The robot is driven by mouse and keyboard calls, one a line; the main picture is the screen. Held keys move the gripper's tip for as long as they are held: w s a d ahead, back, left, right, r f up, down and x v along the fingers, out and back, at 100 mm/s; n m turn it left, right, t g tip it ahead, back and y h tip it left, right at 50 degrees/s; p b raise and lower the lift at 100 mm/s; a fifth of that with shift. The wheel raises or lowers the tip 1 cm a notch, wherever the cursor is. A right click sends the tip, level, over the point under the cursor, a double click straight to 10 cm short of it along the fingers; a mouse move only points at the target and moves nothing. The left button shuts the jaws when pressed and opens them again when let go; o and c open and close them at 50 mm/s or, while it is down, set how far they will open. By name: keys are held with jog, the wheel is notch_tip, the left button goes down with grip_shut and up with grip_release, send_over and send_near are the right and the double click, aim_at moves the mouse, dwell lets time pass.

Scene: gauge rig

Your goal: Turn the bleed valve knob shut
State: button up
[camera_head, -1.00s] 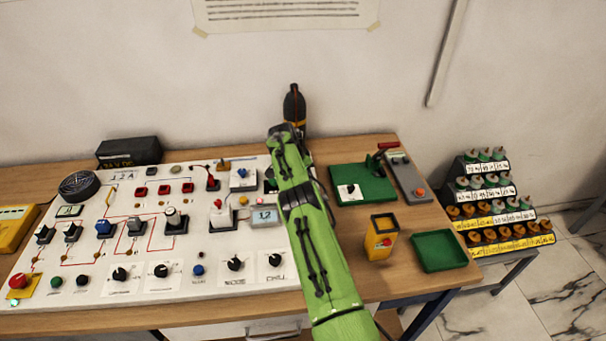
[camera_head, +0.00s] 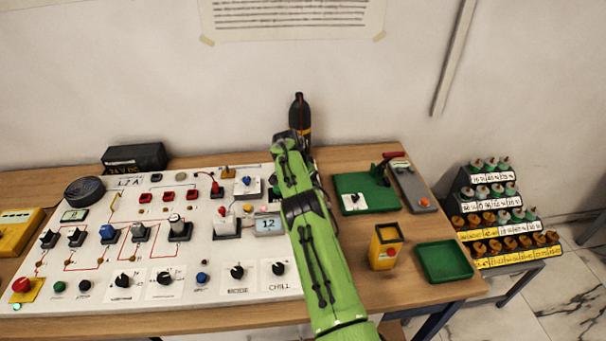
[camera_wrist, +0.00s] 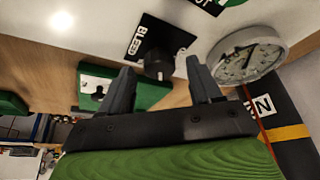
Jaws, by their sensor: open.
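In the wrist view, a dark round knob (camera_wrist: 158,66) sits on a black square plate (camera_wrist: 150,38) with a small white label. The label is too small to read surely; this looks like the bleed valve knob. My gripper (camera_wrist: 160,64) is open, with its two grey fingers apart. The knob shows in the gap between the fingertips; I cannot tell whether they touch it or how far off it is. A round white gauge (camera_wrist: 250,60) is beside the right finger. In the head view my green arm hides the knob and the fingers.
A black cylinder with a yellow band (camera_head: 300,118) stands behind my arm. A white control panel (camera_head: 105,205) fills the bench left of it. Right of it are a green box (camera_head: 372,195), a yellow box (camera_head: 385,247) and a green tray (camera_head: 445,262).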

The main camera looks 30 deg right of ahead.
jog(key=v, duration=1.5)
jog(key=shift+p, duration=0.45)
jog(key=shift+a+r, duration=0.1)
jog(key=shift+r, duration=0.05)
